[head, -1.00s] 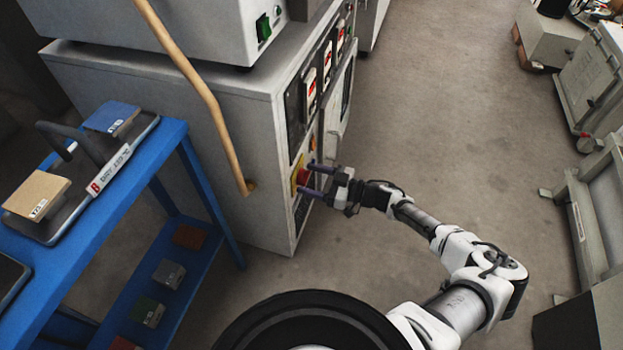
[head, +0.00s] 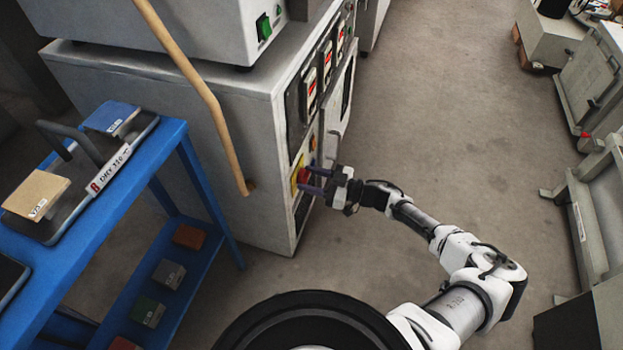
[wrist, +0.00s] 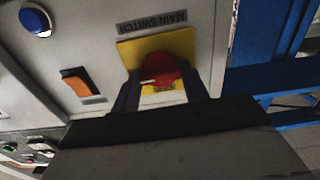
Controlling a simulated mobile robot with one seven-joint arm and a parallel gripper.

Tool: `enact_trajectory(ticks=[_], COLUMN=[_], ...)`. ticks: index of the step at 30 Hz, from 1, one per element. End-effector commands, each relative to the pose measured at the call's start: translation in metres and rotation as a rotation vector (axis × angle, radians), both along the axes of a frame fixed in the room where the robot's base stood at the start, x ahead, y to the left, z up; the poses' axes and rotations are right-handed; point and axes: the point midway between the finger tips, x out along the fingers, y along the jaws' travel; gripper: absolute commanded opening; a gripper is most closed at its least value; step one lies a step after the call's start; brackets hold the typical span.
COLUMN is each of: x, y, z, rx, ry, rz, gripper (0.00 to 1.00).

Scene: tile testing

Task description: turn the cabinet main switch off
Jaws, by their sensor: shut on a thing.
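The cabinet main switch is a red knob (wrist: 161,68) on a yellow plate (wrist: 186,45), under a "MAIN SWITCH" label (wrist: 152,21) in the wrist view. In the head view the red knob (head: 303,175) sits low on the grey cabinet's front. My gripper (head: 312,180) reaches it from the right. Its dark fingers stand on both sides of the knob in the wrist view, and it is shut on the knob. I cannot tell the knob's on or off position.
An orange rocker (wrist: 76,83) and a blue button (wrist: 35,20) sit beside the switch. A blue rack (head: 150,160) with tiles stands left of the cabinet (head: 190,120). A wooden pole (head: 200,85) crosses its side. The floor (head: 430,120) to the right is clear.

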Motion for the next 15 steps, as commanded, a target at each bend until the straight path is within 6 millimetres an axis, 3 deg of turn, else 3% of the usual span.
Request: enact_trajectory(ticks=[15], x=[-0.0005], y=[-0.0008], z=[-0.0021], rx=[-0.121], ry=[-0.380], rz=[-0.001], gripper=[0.22])
